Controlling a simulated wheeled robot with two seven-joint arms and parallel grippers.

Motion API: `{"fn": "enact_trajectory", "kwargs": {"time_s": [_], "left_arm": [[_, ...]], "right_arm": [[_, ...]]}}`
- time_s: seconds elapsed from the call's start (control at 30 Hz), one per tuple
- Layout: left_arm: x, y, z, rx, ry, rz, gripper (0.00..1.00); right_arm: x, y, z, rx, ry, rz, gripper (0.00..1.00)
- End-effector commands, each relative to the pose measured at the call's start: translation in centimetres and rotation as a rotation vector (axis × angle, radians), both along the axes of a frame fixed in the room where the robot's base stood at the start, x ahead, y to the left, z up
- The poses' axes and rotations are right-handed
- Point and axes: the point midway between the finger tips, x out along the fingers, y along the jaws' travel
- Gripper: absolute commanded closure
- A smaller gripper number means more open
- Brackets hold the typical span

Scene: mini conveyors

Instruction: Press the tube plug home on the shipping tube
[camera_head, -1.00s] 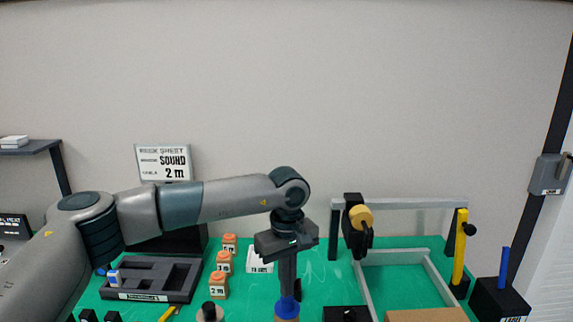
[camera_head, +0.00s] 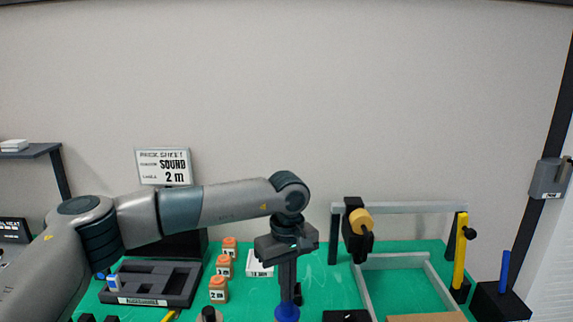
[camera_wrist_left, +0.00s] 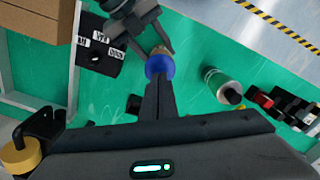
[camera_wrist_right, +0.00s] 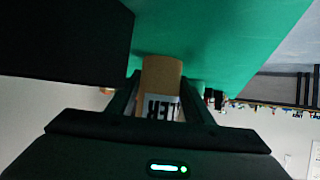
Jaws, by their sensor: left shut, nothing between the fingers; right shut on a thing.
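The blue tube plug (camera_head: 286,313) sits at the end of the tan shipping tube, below my left gripper (camera_head: 287,300) in the head view. In the left wrist view the plug (camera_wrist_left: 160,69) is at the tips of my shut, empty left fingers (camera_wrist_left: 157,88), seemingly touching them. The shipping tube (camera_wrist_left: 154,55) shows just beyond the plug, between the fingers of my right gripper (camera_wrist_left: 149,40). In the right wrist view the right fingers (camera_wrist_right: 160,100) are shut on the tube (camera_wrist_right: 161,75), which bears a white label. How deep the plug sits is hidden.
Several orange-topped blocks (camera_head: 224,266) and a dark compartment tray (camera_head: 150,283) stand left of the left gripper.

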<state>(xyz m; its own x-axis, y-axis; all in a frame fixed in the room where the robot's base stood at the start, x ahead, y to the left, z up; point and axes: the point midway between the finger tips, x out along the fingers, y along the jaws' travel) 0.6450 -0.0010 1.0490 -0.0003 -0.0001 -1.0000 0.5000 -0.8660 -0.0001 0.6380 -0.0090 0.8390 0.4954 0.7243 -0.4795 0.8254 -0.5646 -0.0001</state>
Motion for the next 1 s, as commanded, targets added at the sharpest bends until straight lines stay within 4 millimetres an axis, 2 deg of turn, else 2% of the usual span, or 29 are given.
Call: {"fn": "enact_trajectory", "kwargs": {"time_s": [1.0], "left_arm": [[0.01, 0.0, -0.65, 0.001, 0.0, 0.0, 1.0]], "right_arm": [[-0.02, -0.01, -0.03, -0.001, 0.001, 0.0, 0.66]]}}
